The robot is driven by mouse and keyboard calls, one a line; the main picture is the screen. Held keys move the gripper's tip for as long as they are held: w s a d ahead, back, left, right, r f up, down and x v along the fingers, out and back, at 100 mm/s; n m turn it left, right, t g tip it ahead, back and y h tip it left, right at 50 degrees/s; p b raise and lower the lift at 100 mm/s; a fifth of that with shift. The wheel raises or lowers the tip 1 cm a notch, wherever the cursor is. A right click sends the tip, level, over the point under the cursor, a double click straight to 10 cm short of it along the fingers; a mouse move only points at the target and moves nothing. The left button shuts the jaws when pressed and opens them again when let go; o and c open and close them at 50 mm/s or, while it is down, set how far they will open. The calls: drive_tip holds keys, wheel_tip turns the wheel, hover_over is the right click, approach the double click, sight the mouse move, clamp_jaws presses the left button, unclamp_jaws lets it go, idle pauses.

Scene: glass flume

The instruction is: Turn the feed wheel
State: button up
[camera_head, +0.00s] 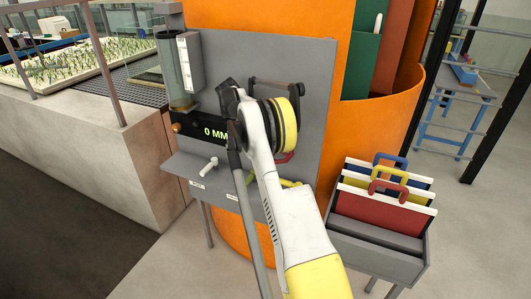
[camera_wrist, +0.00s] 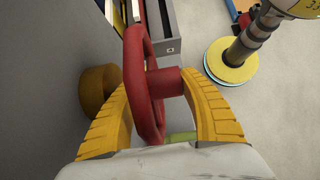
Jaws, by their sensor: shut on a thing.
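The feed wheel (camera_wrist: 135,85) is red and fills the middle of the wrist view, with a short red peg (camera_wrist: 165,82) standing out from it. In the head view only a small red arc (camera_head: 285,157) shows below my wrist; the rest is hidden behind my arm. My gripper (camera_wrist: 157,75) has yellow ribbed fingers on both sides of the wheel and peg and is shut on the wheel. The display (camera_head: 214,133) on the grey panel reads 0 MM.
The grey panel (camera_head: 315,75) carries a clear cylinder (camera_head: 176,75) and a white lever (camera_head: 208,165). A brown round knob (camera_wrist: 99,90) sits left of the wheel. A grey rack (camera_head: 400,265) of boards with coloured handles stands at right. Pale floor lies open beyond.

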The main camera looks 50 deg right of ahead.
idle(0.3)
drive_tip(key=o, duration=1.4)
wheel_tip(320, 180, up, 10)
